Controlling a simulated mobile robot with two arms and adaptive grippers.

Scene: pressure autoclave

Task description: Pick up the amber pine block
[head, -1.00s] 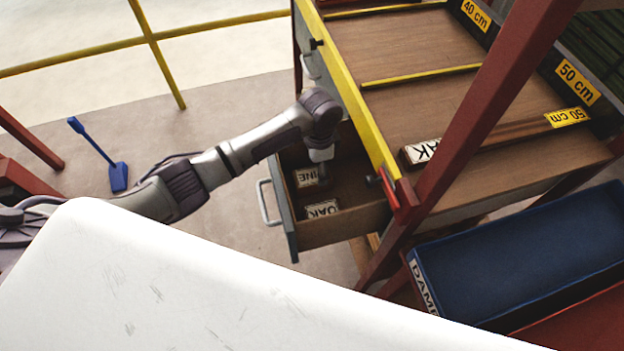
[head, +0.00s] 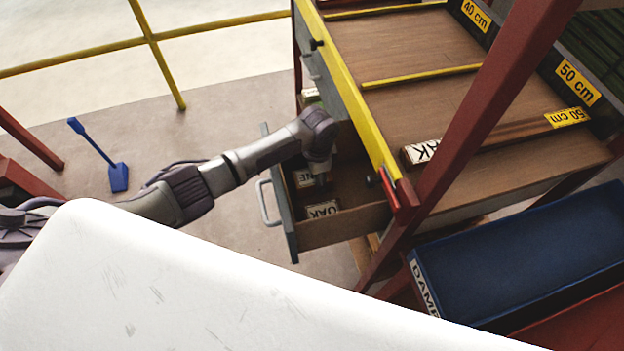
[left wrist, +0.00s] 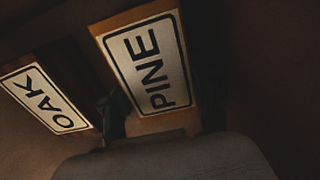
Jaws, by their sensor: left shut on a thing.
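The amber pine block, with a white PINE label (head: 304,178), lies in the open drawer (head: 345,224). In the left wrist view the pine block (left wrist: 150,62) fills the middle, with its label facing the camera. My left gripper (head: 322,182) reaches down into the drawer. In the left wrist view its dark fingers (left wrist: 160,118) are at either side of the pine block's near end, shut on it. The fingertips are mostly lost in shadow. My right gripper is not in view.
An oak block (head: 322,209) lies close beside the pine block in the drawer, and shows in the left wrist view (left wrist: 45,98). A yellow-edged wooden shelf (head: 470,120) and a red post (head: 470,130) stand right of the drawer. A blue bin (head: 530,250) is at lower right.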

